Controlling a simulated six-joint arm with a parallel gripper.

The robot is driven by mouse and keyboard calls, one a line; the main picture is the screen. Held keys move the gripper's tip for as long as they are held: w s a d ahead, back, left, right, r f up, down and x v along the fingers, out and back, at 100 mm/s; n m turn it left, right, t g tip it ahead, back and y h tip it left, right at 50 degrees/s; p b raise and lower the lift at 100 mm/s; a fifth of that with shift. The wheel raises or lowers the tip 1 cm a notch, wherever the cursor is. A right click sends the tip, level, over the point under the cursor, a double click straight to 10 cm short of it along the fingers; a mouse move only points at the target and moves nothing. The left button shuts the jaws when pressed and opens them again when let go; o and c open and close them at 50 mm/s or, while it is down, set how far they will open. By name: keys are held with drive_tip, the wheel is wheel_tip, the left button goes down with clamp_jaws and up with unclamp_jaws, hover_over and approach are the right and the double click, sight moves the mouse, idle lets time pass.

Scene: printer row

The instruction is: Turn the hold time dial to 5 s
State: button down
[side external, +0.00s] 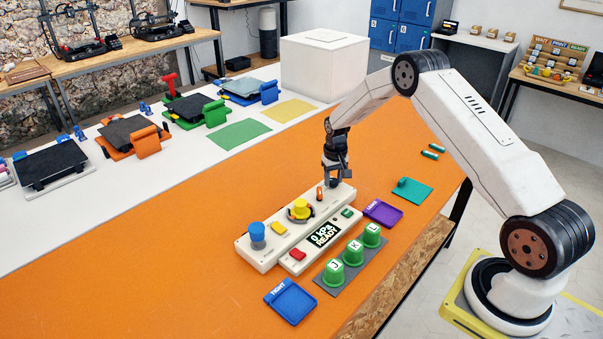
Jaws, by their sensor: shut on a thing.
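A white control panel (270,255) lies on the orange table. On it stand a blue knob (257,232) at the near left end and a yellow knob (300,209) on a dark base near the middle. My gripper (333,183) points down at the panel's far right end and is shut on a dial there. The gripper hides most of that dial, so its pointer and scale cannot be read. A small orange part (320,193) shows just left of the fingers. No dial labels are legible.
A red button (297,254), a yellow button (279,228) and a green button (347,212) sit on the panel. Green cups (333,273) stand on a grey mat in front. Blue (291,301) and purple (383,213) trays lie nearby. The table's left part is clear.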

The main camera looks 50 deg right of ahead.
sight(333, 180)
drive_tip(key=shift+w, duration=0.1)
drive_tip(key=shift+c, duration=1.3)
unclamp_jaws()
drive_tip(key=shift+r, duration=0.1)
drive_tip(key=shift+r, duration=3.75)
drive_tip(key=shift+a+r, duration=0.1)
